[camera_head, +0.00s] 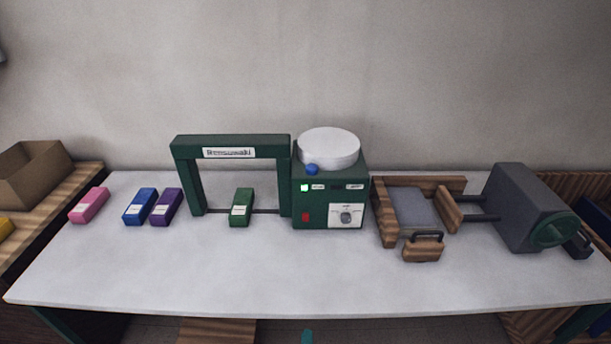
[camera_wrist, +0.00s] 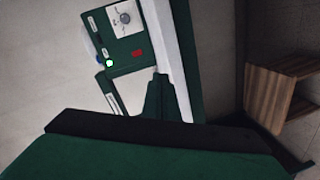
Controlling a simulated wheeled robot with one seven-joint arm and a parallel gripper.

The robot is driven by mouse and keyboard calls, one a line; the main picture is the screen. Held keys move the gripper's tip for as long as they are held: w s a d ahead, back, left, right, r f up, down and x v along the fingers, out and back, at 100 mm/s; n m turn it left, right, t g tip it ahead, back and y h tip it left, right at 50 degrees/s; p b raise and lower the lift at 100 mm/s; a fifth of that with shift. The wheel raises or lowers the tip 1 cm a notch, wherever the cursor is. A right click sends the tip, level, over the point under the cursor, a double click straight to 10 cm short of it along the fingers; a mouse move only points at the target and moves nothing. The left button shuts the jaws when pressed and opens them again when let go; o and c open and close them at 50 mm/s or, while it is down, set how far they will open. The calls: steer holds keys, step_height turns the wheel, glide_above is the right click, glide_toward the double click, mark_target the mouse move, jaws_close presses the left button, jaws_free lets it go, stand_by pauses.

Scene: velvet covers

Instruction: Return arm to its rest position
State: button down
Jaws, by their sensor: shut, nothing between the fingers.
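My gripper (camera_wrist: 160,130) fills the bottom of the wrist view as a broad dark green and black shape. It is shut, with nothing held in it. It is away from the table's objects; in the wrist view the green machine (camera_wrist: 125,45) appears beyond it, turned and partly cut off. In the head view the arm is not over the tabletop. Only a small teal tip (camera_head: 308,337) shows at the bottom edge, and I cannot tell what it belongs to.
The white table (camera_head: 300,275) holds pink (camera_head: 88,205), blue (camera_head: 141,207), purple (camera_head: 166,206) and green (camera_head: 241,207) blocks. The table's front strip is clear.

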steer(key=s+r+m, duration=0.1)
steer(key=s+m, duration=0.5)
steer(key=s, duration=0.7)
steer(key=s+r+m, duration=0.2)
steer(key=s+m, duration=0.5)
steer(key=s, duration=0.6)
steer(key=shift+s+a+r+g, duration=0.2)
steer(key=shift+r+g, duration=0.1)
steer(key=shift+g, duration=0.1)
steer(key=shift+w, duration=0.15)
